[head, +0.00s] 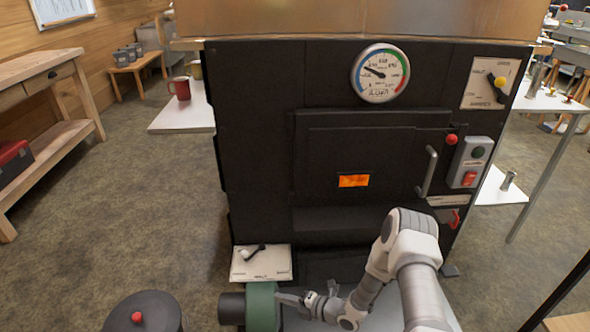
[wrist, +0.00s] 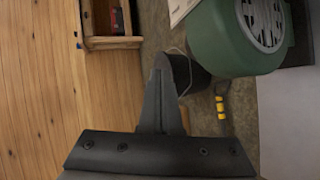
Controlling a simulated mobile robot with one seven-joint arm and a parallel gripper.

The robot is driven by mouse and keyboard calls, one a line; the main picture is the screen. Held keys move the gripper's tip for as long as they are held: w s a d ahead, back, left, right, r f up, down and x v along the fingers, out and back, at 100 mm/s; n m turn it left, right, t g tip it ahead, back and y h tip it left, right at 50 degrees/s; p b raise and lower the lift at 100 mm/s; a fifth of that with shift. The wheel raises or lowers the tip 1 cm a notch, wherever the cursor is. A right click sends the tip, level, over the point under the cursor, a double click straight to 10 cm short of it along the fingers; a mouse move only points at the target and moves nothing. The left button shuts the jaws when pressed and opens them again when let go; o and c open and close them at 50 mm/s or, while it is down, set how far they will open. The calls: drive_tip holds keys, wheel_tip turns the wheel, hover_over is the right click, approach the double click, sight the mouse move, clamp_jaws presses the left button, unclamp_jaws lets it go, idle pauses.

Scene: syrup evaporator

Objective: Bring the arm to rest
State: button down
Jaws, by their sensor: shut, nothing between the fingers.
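My arm reaches in from the bottom right in the head view, with its elbow raised in front of the black evaporator (head: 255,140). My gripper (head: 283,298) points left at the bottom, close to a green blower housing (head: 263,307); whether they touch is unclear. In the wrist view my gripper (wrist: 161,62) is shut, its fingers together with nothing between them. The green housing with its round grille also shows at the top right there (wrist: 222,45), beside the fingers and apart from them in that picture.
A white plate with a black lever (head: 262,263) sits above the green housing. A dark lidded container (head: 143,312) with a red knob stands at bottom left. A wooden bench (head: 40,70) stands at left, with open floor (head: 140,200) between. A white side table (head: 545,100) is at right.

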drive_tip(key=w+d+r+m+t+h, duration=0.1)
drive_tip(key=w+d+r+m+h, duration=0.15)
drive_tip(key=w+d+r, duration=0.35)
drive_tip(key=w+d+r+m+h, duration=0.2)
drive_tip(key=w+r+h, duration=0.15)
drive_tip(key=r, duration=0.45)
drive_tip(key=d+r+m+h, duration=0.2)
drive_tip(key=d+r+m, duration=0.2)
drive_tip(key=r, duration=0.5)
drive_tip(key=d+r+m+h, duration=0.3)
drive_tip(key=d+r+m, duration=0.1)
drive_tip(key=r, duration=0.4)
drive_tip(key=s+d+r+m+h, duration=0.25)
drive_tip(key=s+r+m, duration=0.35)
drive_tip(key=r, duration=0.4)
drive_tip(key=s+r+m+g+y, duration=0.1)
drive_tip(key=s+r+m, duration=0.25)
drive_tip(key=s, duration=0.65)
drive_tip(key=s+r+m, duration=0.2)
drive_tip(key=s+m, duration=0.2)
drive_tip(key=s, duration=0.5)
drive_tip(key=s+r+m+g+y, duration=0.1)
drive_tip(key=s+r+m, duration=0.25)
drive_tip(key=s, duration=0.65)
wheel_tip(320, 180, up, 21)
drive_tip(key=p, duration=2.1)
drive_tip(key=shift+a+f, duration=0.15)
drive_tip(key=shift+a, duration=0.3)
